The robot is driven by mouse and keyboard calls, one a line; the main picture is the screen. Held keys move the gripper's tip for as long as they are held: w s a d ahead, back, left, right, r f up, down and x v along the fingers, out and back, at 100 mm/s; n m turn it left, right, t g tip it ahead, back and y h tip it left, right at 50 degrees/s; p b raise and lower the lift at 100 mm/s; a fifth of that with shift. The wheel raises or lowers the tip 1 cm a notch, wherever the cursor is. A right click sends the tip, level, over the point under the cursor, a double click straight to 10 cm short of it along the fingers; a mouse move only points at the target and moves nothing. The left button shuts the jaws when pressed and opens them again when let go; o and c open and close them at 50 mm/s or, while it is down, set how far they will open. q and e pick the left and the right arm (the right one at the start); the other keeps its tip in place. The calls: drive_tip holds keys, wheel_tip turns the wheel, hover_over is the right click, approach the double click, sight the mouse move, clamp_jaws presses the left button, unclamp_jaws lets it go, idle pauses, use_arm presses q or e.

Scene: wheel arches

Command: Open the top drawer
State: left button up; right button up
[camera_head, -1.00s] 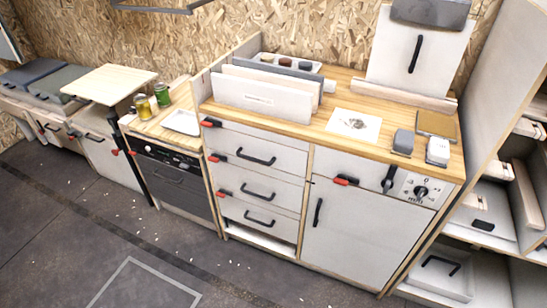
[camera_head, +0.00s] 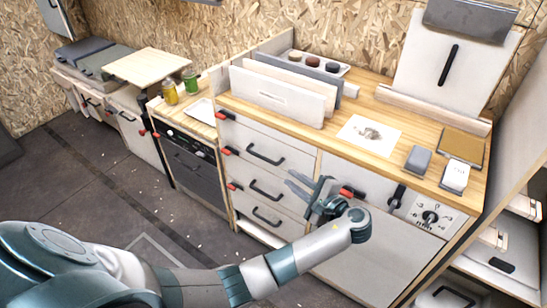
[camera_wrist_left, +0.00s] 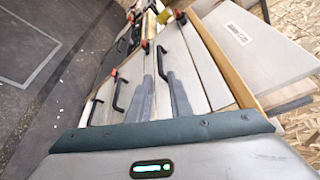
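The top drawer (camera_head: 242,142) is the uppermost white front of the left stack, closed, with a black bar handle (camera_head: 265,156) and a red latch (camera_head: 226,115) at its upper left. My left gripper (camera_head: 292,182) is in front of the stack's right side, apart from the fronts and lower than the top handle in the head view. In the left wrist view its two dark fingers (camera_wrist_left: 159,76) are apart and empty, with the top drawer's handle (camera_wrist_left: 163,60) lined up beyond the gap between their tips. I cannot tell the exact distance. My right gripper is not in view.
Two more drawers with black handles (camera_head: 266,190) are below. A wooden countertop (camera_head: 390,140) carries upright boards (camera_head: 280,100), a paper sheet and small boxes. A cupboard door is right of the drawers. An oven (camera_head: 195,172) stands left. Floor in front is open.

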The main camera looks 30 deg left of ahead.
sight(265, 160)
use_arm(q)
drive_tip(key=shift+a, duration=0.1)
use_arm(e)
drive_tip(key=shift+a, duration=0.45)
